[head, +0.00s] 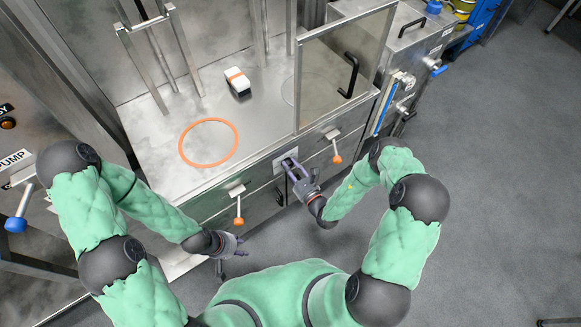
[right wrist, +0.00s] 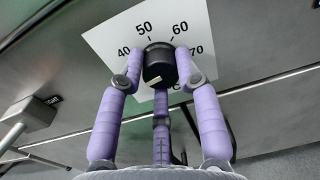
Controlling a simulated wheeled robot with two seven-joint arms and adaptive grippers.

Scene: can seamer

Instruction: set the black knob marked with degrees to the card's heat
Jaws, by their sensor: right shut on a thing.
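The black knob (right wrist: 158,66) sits on a white dial plate (right wrist: 108,42) on the steel front, marked 40, 50, 60 and 70. A pale mark shows on the knob's lower face; I cannot tell which number it stands for. My right gripper (right wrist: 158,62) is shut on the knob, with a purple finger on each side. In the head view the same right gripper (head: 291,167) is at the cabinet front and largely hides the knob. My left gripper (head: 238,247) hangs apart from the cabinet front, and its finger opening is unclear. I see no readable heat card.
Orange-tipped levers (head: 238,221) (head: 337,158) stick out of the front on both sides of the dial. On the steel top are an orange ring (head: 208,121) and a black-and-white block (head: 238,84) with an orange band. A clear door (head: 325,75) stands at the right.

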